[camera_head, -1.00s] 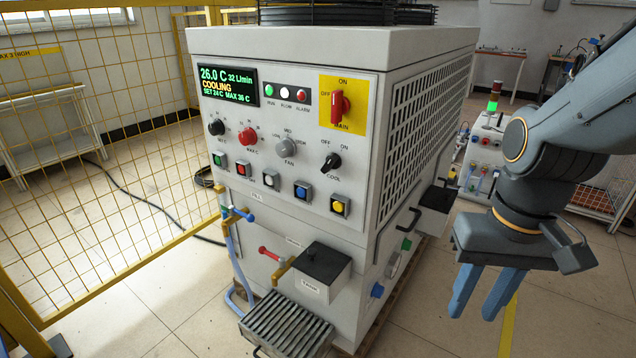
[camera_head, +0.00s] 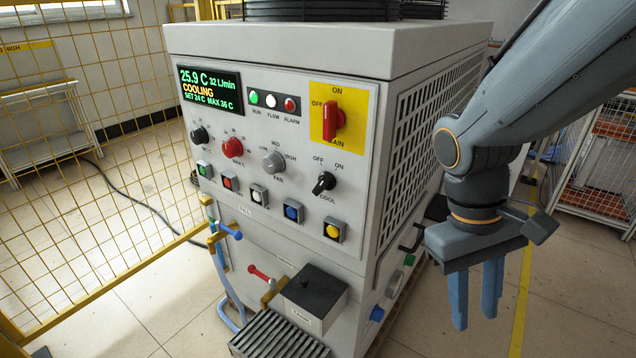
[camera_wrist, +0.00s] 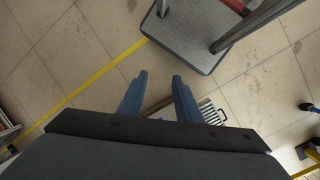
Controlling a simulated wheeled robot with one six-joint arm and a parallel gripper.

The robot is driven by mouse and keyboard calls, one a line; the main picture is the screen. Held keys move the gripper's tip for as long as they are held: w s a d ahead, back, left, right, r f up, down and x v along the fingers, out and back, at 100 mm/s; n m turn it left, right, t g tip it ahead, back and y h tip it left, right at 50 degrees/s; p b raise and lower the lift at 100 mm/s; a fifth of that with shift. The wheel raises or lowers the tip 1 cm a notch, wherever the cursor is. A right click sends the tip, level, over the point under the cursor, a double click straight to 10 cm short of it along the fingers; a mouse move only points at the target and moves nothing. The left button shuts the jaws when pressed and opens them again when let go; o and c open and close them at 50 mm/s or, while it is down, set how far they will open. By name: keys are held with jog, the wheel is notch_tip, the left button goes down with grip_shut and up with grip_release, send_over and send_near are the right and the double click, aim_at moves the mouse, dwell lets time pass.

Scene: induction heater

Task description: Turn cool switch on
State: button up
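The cool switch (camera_head: 323,183) is a black rotary knob at the right of the heater's front panel, with OFF marked upper left and ON upper right. Its grip appears tilted toward the upper right, on the ON side. The display (camera_head: 211,90) reads 25.9 C and COOLING. My gripper (camera_head: 475,316) hangs pointing down to the right of the machine, well apart from the switch. Its two blue fingers are spread with nothing between them; they also show open in the wrist view (camera_wrist: 160,80). The switch cannot be made out in the wrist view.
A red main switch (camera_head: 333,120) on a yellow plate sits above the cool switch. A yellow button (camera_head: 334,229) is below it, and the fan knob (camera_head: 273,162) is left of it. A black-topped box (camera_head: 316,291) juts out lower down. Yellow mesh fencing (camera_head: 95,150) stands at left.

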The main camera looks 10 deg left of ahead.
jog(key=n+h, duration=0.2)
jog(key=n, duration=0.1)
jog(key=n+t+h+p, duration=0.2)
jog(key=n+t+p, duration=0.2)
jog(key=n+t, duration=1.35)
send_near(318, 188)
jog(key=shift+t, duration=0.35)
jog(key=x, duration=0.8)
jog(key=shift+f, duration=0.25)
jog(key=shift+s, duration=0.1)
